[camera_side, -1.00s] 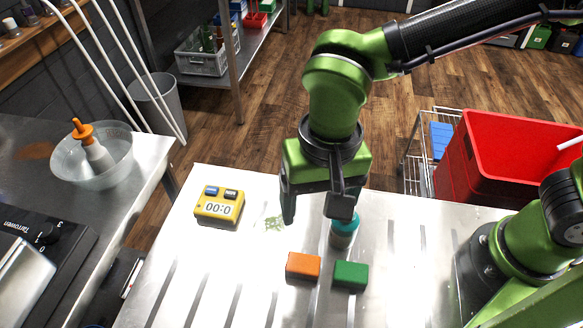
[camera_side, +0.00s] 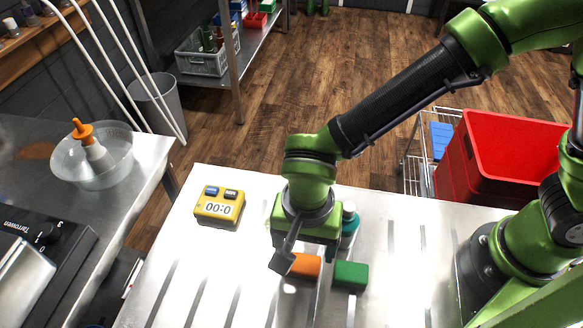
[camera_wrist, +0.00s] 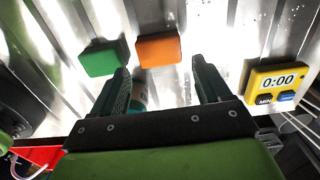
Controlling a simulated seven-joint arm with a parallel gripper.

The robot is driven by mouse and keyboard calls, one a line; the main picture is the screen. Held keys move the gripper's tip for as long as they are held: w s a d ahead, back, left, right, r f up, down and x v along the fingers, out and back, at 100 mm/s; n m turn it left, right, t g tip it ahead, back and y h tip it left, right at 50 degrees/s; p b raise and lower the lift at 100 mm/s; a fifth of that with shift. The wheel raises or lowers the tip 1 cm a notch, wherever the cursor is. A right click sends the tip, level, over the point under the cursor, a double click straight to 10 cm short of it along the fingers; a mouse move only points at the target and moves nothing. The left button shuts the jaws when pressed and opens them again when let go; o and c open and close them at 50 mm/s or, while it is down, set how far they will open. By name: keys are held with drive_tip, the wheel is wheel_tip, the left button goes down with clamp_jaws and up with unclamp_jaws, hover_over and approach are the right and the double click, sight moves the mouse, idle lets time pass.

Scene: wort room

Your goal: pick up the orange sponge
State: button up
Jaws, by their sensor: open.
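The orange sponge (camera_side: 308,265) is a small block lying flat on the metal table. In the side view my gripper (camera_side: 299,256) is low over it, and one finger covers its left end. In the wrist view the orange sponge (camera_wrist: 159,48) lies just beyond the fingertips, roughly between their lines. My gripper (camera_wrist: 161,69) is open there, with nothing held between its fingers. I cannot tell exactly how high the fingertips are above the table.
A green block (camera_side: 350,275) lies close to the right of the sponge. A yellow timer (camera_side: 219,206) sits at the left. A red bin (camera_side: 500,165) stands beyond the table. The front table area is clear.

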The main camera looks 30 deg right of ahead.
sight(303, 262)
drive_tip(key=shift+s+a+f, duration=0.1)
drive_tip(key=shift+f, duration=1.25)
drive_tip(key=shift+s+a+f, duration=0.1)
drive_tip(key=shift+f, duration=1.25)
drive_tip(key=shift+c, duration=0.4)
drive_tip(key=c, duration=0.6)
drive_tip(key=shift+c, duration=0.2)
drive_tip(key=shift+r, duration=0.1)
drive_tip(key=shift+r, duration=0.55)
wheel_tip(303, 262, up, 3)
drive_tip(key=shift+f, duration=0.15)
drive_tip(key=s+d, duration=0.3)
drive_tip(key=d, duration=0.1)
drive_tip(key=s+d, duration=0.3)
drive_tip(key=d, duration=0.1)
drive_tip(key=s+d+r, duration=0.1)
drive_tip(key=s+d, duration=0.2)
drive_tip(key=d, duration=0.2)
drive_tip(key=shift+s, duration=0.2)
